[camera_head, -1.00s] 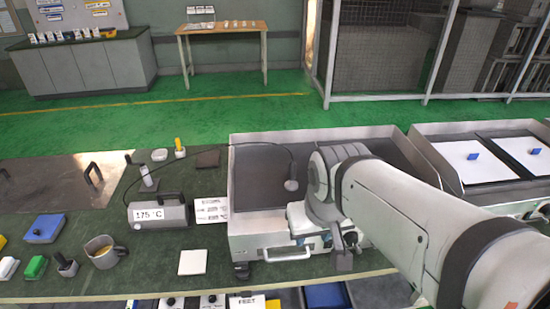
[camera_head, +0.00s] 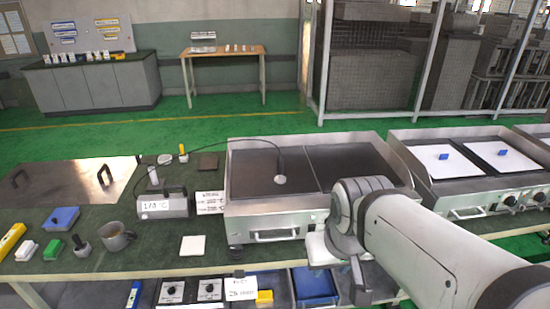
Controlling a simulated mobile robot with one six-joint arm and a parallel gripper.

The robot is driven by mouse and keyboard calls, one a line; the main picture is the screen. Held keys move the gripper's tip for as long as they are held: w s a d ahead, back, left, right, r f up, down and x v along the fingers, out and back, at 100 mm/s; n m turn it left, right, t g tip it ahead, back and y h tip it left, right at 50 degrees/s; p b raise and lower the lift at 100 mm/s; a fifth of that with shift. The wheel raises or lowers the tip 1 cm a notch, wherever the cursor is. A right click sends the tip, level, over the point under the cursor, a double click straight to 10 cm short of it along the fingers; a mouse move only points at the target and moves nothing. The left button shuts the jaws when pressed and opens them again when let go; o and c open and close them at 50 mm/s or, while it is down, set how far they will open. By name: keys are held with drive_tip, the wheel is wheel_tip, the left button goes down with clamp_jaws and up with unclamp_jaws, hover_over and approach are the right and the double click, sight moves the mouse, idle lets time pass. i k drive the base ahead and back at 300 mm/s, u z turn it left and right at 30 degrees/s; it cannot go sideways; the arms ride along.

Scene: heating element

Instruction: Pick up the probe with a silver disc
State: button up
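The probe with a silver disc (camera_head: 280,179) rests on the left dark plate of the griddle (camera_head: 270,208). A thin black cable arcs from it to the grey meter (camera_head: 163,206), which has a white temperature display. My gripper (camera_head: 360,291) hangs in front of the griddle, to the right of and nearer than the probe. Its dark fingertip part shows small below the white wrist. I see nothing held, but the gap between the fingers cannot be made out.
White cards (camera_head: 209,202) stand between the meter and griddle. A second griddle (camera_head: 470,180) stands right. A lower shelf holds a blue bin (camera_head: 315,287).

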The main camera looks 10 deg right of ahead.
sight(280, 180)
drive_tip(key=i, duration=1)
